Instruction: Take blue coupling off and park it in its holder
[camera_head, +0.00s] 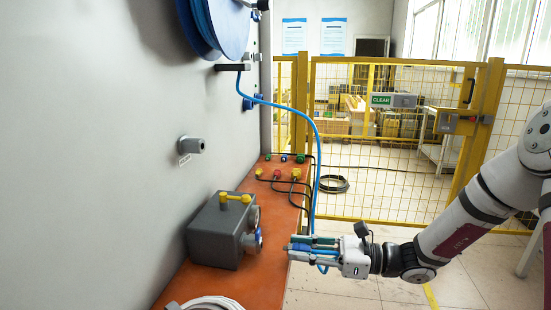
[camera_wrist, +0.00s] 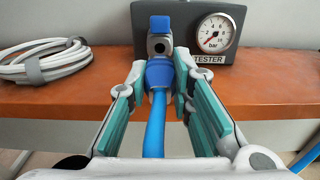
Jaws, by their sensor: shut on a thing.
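The blue coupling (camera_wrist: 160,73) sits between my gripper's fingers (camera_wrist: 158,82) in the wrist view, with its blue hose (camera_wrist: 154,125) running back toward the camera. My gripper (camera_head: 290,247) is shut on it; in the head view the fingers mostly hide the coupling. The grey tester (camera_head: 215,235) stands on the orange bench to the left, and a gap shows between it and the fingertips. In the wrist view the tester's port (camera_wrist: 159,45), with a blue tab above, is straight ahead of the coupling. A grey wall fitting (camera_head: 190,145) has a small label; I cannot tell if it is the holder.
The blue hose (camera_head: 315,150) runs from the reel (camera_head: 218,22) past a dark wall bracket (camera_head: 232,67) to my gripper. A coiled white hose (camera_wrist: 45,62) lies on the bench (camera_wrist: 60,100). A yellow fence (camera_head: 400,150) stands behind.

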